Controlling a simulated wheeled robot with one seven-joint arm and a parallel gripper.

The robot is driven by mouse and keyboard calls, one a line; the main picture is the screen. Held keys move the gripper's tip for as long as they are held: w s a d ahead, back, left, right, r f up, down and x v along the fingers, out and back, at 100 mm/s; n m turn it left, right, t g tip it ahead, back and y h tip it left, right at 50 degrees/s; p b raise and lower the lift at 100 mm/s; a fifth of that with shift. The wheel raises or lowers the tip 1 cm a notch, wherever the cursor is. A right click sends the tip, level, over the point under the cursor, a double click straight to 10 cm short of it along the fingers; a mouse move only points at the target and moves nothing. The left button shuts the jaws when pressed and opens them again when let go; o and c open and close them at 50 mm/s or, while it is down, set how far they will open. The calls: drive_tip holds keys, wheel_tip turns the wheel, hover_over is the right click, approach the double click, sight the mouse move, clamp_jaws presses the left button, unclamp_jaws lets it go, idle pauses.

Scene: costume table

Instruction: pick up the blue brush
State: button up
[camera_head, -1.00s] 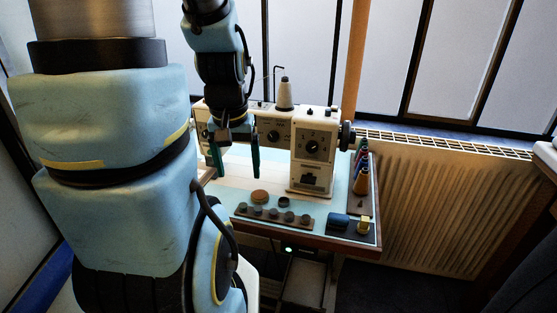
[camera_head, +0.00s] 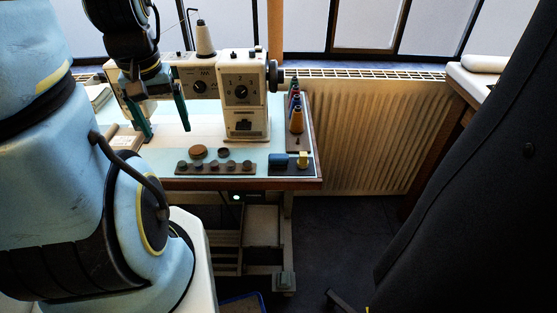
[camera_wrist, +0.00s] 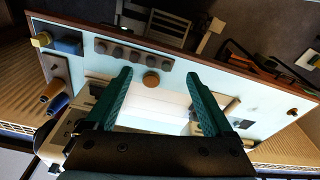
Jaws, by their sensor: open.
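A dark blue block-like object (camera_head: 281,163) lies at the front right corner of the table, left of a small yellow piece; it is the likeliest blue brush, but its bristles cannot be made out. It also shows in the wrist view at the upper left (camera_wrist: 68,44). My gripper (camera_head: 165,126) has two green fingers spread apart with nothing between them. It hangs above the table in front of the sewing machine, left of and away from the blue object. In the wrist view, my gripper (camera_wrist: 160,80) is over the pale table top.
The sewing machine (camera_head: 238,95) stands close behind and right of my gripper. A row of dark knobs on a strip (camera_head: 215,168) and a brown disc (camera_head: 198,152) lie near the front edge. Thread cones (camera_head: 296,118) stand at the right edge. A yellow piece (camera_head: 303,158) touches or adjoins the blue object.

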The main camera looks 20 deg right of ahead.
drive_tip(key=w+d+f+m, duration=0.1)
drive_tip(key=w+d+f, duration=0.15)
drive_tip(key=d, duration=0.45)
drive_tip(key=m+g, duration=0.1)
drive_tip(key=g, duration=0.1)
approach(279, 156)
drive_tip(key=shift+s+d+p, duration=0.2)
drive_tip(key=shift+p, duration=0.25)
wheel_tip(279, 156, down, 5)
drive_tip(key=shift+r+p, duration=0.2)
drive_tip(key=shift+p, duration=0.2)
drive_tip(key=shift+w+a+f+p, duration=0.1)
drive_tip(key=shift+f+p, duration=0.5)
drive_tip(key=shift+f, duration=0.85)
drive_tip(key=shift+a+f+p, duration=0.1)
drive_tip(key=shift+f+p, duration=0.45)
drive_tip(key=shift+f, duration=0.95)
drive_tip(key=c, duration=1.3)
drive_tip(key=shift+r+b, duration=1.25)
drive_tip(key=shift+r, duration=3.8)
